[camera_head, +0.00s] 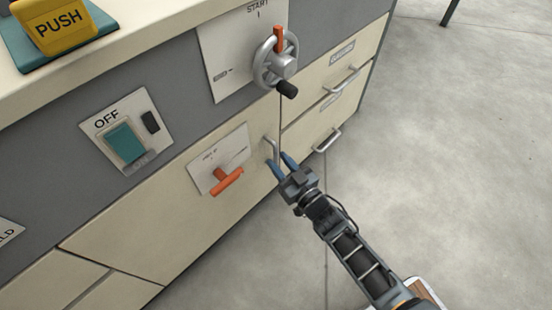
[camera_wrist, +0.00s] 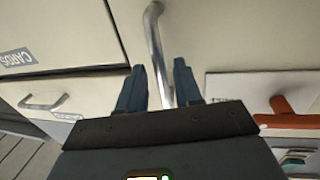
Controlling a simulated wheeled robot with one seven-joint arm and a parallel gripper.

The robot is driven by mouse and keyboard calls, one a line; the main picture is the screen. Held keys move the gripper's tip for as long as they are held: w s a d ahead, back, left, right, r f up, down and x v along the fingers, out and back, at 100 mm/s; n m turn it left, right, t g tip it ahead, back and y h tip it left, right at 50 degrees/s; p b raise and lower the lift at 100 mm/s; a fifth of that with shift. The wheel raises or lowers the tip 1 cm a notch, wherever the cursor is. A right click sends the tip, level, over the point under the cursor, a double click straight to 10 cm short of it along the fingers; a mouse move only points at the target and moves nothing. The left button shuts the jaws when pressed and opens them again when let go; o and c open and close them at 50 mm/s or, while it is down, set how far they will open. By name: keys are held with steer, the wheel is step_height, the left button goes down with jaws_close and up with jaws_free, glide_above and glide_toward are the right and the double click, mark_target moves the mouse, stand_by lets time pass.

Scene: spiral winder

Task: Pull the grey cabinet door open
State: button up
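The cabinet door (camera_head: 203,235) is a cream panel in the lower front of the cabinet, closed flush with its neighbours; it looks cream rather than grey. Its upright metal bar handle (camera_head: 269,147) sits near the door's right edge. In the wrist view the handle (camera_wrist: 153,38) runs down from the top and passes between my two blue fingers. My gripper (camera_head: 278,160) is open at the handle's lower part; in the wrist view a gap shows between the fingertips (camera_wrist: 160,66). I cannot tell whether either finger touches the bar.
An orange lever (camera_head: 228,181) on a white plate is mounted on the door, left of the handle. A crank wheel (camera_head: 275,62) sticks out above. Drawers with bar handles (camera_head: 327,140) are to the right. Open grey floor (camera_head: 450,150) lies in front of the cabinet.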

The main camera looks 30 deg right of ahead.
steer(key=shift+w+a, duration=0.2)
steer(key=shift+w, duration=1)
steer(key=shift+c, duration=0.4)
jaws_close()
